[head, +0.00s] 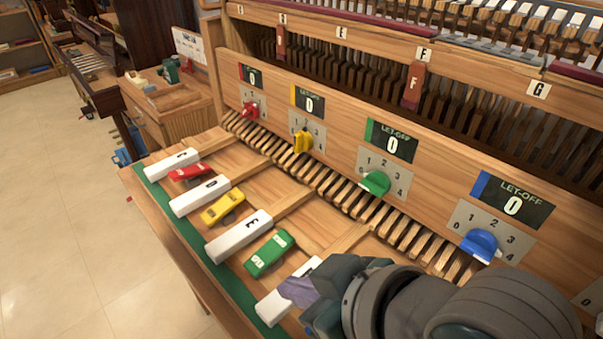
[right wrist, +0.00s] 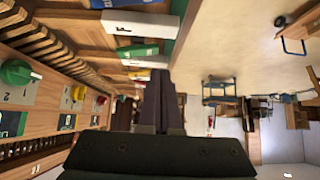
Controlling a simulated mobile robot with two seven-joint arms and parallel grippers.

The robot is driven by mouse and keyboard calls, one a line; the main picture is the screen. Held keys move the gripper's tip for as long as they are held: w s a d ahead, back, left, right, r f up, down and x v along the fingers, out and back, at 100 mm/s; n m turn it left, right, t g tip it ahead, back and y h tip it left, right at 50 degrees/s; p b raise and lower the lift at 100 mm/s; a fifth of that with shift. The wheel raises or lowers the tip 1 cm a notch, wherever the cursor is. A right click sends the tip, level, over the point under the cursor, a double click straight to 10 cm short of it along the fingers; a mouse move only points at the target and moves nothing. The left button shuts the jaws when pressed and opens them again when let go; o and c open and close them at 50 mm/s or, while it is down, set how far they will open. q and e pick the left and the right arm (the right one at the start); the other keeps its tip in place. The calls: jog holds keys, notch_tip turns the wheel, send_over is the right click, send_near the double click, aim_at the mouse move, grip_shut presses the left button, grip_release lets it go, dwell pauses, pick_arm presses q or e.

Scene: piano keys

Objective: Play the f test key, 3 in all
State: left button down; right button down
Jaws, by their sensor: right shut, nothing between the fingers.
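The white F test key (head: 283,299) lies at the front of the keyboard, partly hidden by my right gripper. Its letter F shows in the right wrist view (right wrist: 140,22). My right gripper (head: 300,289) is shut and empty, its fingertips over this key in the head view. I cannot tell whether they touch it. In the right wrist view the shut fingers (right wrist: 158,78) point toward the row of keys. The left gripper is not in view.
White keys, including the E key (head: 238,236), alternate with red, yellow and green blocks (head: 269,253). Behind stands a wooden panel with coloured knobs, including a blue one (head: 479,246), and LET-OFF displays (head: 512,202) reading 0. Open floor (head: 70,220) lies left.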

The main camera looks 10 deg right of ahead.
jog(key=p+v, duration=0.1)
jog(key=v, duration=0.5)
dwell(4.8)
jog(key=s+d+r+m+g+h, duration=0.25)
jog(key=s+d+m+h, duration=0.25)
jog(key=s+d, duration=0.6)
notch_tip(320, 180, up, 38)
jog(key=d+g+p, duration=0.1)
jog(key=p, duration=3.7)
jog(key=shift+d, duration=0.4)
jog(key=shift+f, duration=0.2)
